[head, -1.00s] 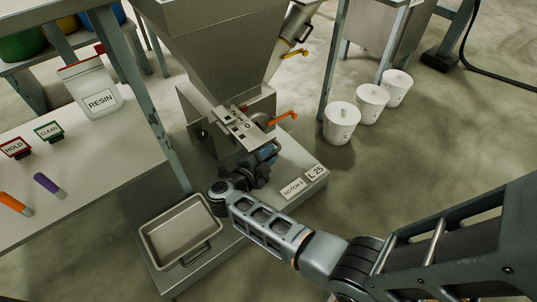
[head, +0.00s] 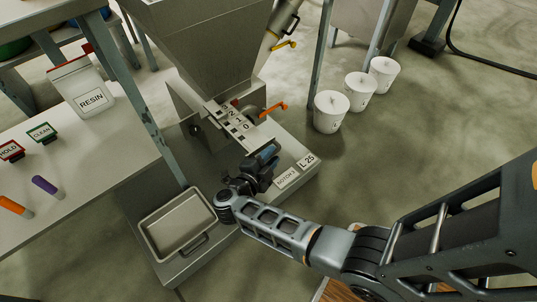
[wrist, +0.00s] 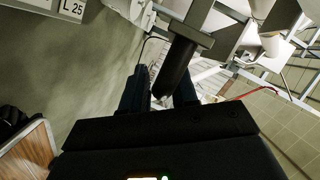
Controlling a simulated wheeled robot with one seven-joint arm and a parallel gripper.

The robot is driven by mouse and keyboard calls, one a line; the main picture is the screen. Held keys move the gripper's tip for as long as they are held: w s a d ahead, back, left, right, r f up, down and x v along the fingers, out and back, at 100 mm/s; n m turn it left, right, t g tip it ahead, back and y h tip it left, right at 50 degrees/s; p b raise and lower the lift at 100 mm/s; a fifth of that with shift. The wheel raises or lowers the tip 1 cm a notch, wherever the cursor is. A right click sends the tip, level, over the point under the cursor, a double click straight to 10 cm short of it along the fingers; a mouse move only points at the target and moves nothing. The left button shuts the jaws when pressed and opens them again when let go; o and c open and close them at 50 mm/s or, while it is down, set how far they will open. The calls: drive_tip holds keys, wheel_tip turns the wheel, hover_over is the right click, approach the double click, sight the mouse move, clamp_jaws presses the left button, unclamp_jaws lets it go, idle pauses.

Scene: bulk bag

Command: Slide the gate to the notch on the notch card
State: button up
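The slide gate (head: 240,121) is a pale, slotted plate under the steel hopper (head: 196,45). A scale beside it reads 3, 2, 1, 0 toward the front. My gripper (head: 268,153) is at the gate's front end. The contact is dark.
An L 25 card (head: 307,162) lies next to the notch card. A steel tray (head: 150,241) sits at the front left of the base plate. An orange lever (head: 273,109) sticks out right of the gate. White buckets (head: 331,112) stand on the floor at the right.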

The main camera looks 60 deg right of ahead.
drive_tip(key=shift+a+r, duration=0.1)
drive_tip(key=shift+a, duration=0.2)
drive_tip(key=p+v, duration=0.1)
drive_tip(key=v, duration=0.6)
drive_tip(key=shift+p, duration=0.4)
